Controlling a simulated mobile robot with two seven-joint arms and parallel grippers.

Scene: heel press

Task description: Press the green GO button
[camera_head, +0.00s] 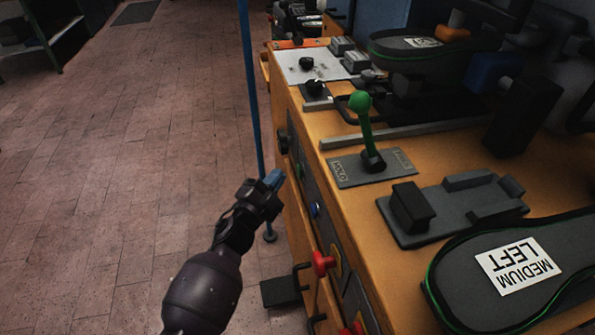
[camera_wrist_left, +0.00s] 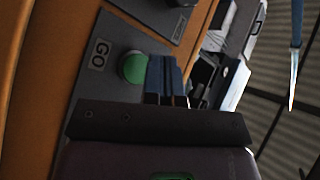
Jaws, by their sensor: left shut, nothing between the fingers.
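My left gripper (camera_head: 274,179) is shut and empty, with blue fingertips at the front panel of the orange machine in the head view. In the left wrist view its fingers (camera_wrist_left: 166,78) appear just right of the button, partly covering its edge. I cannot tell whether they touch it. My right gripper is not in view.
The orange machine's front carries a blue button (camera_head: 314,209) and a red knob (camera_head: 322,263). On top are a green-knobbed lever (camera_head: 360,102) and a MEDIUM LEFT sole form (camera_head: 470,275). A blue pole (camera_head: 250,90) stands beside the machine. Open tiled floor (camera_head: 120,150) lies left.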

